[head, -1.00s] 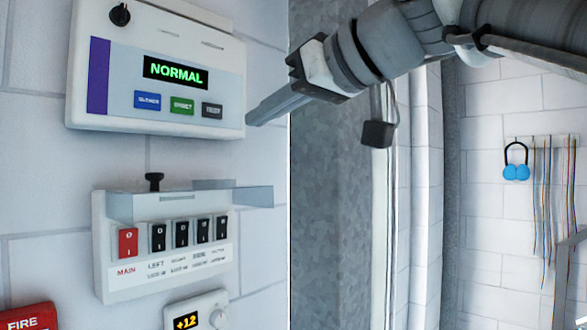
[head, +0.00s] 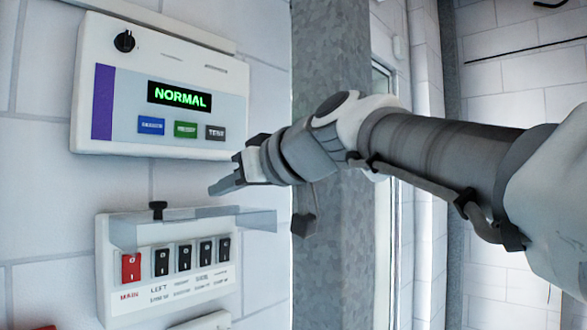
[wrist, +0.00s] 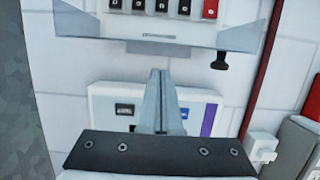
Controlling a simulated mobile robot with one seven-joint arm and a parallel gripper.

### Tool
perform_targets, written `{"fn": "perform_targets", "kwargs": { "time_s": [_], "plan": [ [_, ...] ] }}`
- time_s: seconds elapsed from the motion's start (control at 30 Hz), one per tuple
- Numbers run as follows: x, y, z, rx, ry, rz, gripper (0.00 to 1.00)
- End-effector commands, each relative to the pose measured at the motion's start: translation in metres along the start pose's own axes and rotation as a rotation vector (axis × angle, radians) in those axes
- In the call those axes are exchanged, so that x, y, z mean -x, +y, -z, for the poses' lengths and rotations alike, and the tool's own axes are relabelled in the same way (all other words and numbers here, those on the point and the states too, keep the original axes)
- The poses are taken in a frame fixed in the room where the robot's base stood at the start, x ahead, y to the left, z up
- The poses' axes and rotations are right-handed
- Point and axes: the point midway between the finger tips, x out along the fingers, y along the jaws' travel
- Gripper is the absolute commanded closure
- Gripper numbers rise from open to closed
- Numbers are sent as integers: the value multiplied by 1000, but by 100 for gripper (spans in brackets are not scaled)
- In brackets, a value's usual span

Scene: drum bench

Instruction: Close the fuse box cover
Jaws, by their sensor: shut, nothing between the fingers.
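The fuse box (head: 112,270) is a white box on the wall at lower left in the head view, with one red switch and several black switches. Its clear cover (head: 190,222) is raised and sticks out from the top edge, leaving the switches uncovered. The cover also shows across the top of the wrist view (wrist: 185,38). My gripper (head: 213,190) is shut and empty. In the head view it appears above and right of the cover, below the alarm panel. In the wrist view the fingertips (wrist: 158,72) appear close to the cover's edge; I cannot tell whether they touch.
A white alarm panel (head: 135,60) reading NORMAL hangs above the fuse box. A black knob (head: 157,210) stands at the fuse box's top edge. A grey pillar (head: 335,250) is just right of the wall.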

Motion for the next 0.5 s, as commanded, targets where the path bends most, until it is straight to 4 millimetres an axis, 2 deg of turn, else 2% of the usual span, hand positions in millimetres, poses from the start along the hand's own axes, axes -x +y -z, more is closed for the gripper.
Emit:
{"fn": "perform_targets", "kwargs": {
  "time_s": [0.5],
  "plan": [
    [-1,0,-6,1,0,-1,100]
  ]
}}
